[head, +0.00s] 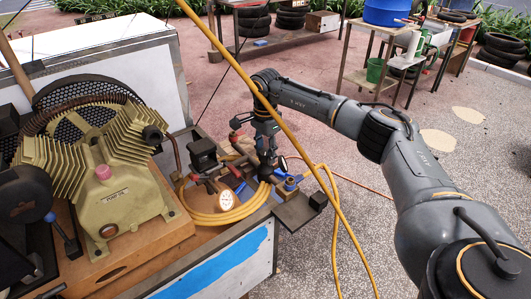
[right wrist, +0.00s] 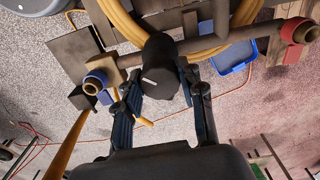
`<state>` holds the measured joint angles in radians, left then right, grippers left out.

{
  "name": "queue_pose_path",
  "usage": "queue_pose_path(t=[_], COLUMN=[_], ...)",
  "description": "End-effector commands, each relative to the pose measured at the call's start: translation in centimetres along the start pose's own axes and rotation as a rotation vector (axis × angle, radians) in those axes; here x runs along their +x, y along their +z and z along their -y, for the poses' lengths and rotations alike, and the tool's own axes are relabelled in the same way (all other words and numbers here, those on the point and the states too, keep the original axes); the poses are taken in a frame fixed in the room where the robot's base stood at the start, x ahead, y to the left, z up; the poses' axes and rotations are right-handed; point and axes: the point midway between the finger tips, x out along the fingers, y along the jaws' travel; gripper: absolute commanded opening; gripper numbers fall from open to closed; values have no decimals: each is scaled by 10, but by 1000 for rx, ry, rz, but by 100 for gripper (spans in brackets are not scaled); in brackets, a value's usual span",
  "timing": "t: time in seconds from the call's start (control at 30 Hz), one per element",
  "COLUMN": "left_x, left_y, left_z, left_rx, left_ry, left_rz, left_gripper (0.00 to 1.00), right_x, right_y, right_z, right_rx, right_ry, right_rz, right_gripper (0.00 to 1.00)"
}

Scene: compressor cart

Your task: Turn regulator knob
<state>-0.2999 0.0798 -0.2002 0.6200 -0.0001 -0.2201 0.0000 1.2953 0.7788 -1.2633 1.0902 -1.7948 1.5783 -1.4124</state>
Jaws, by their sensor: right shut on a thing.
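The regulator knob (right wrist: 160,64) is black with a white mark on its face. In the right wrist view it sits between the two fingers of my right gripper (right wrist: 163,88), which is shut on it. In the head view my right gripper (head: 268,165) reaches down to the piping at the cart's right end and hides the knob. A round white gauge (head: 225,201) faces up just left of the gripper. My left gripper is not in view.
The tan compressor (head: 100,175) fills the left of the cart. A coiled yellow hose (head: 225,217) lies around the piping, and its strand crosses in front of my right arm.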

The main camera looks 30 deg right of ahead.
Motion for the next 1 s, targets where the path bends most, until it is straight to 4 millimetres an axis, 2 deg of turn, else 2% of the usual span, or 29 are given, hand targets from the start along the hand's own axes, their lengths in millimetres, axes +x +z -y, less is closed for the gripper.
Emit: queue_pose_path(t=[0.6, 1.0], left_x=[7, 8], left_y=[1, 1], left_z=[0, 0], left_rx=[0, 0], left_ry=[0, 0], left_rz=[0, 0], left_gripper=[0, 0], right_x=[0, 0], right_y=[0, 0], right_z=[0, 0], right_rx=[-548, -729], right_ry=[-1, -1], right_rz=[0, 0], right_gripper=[7, 7])
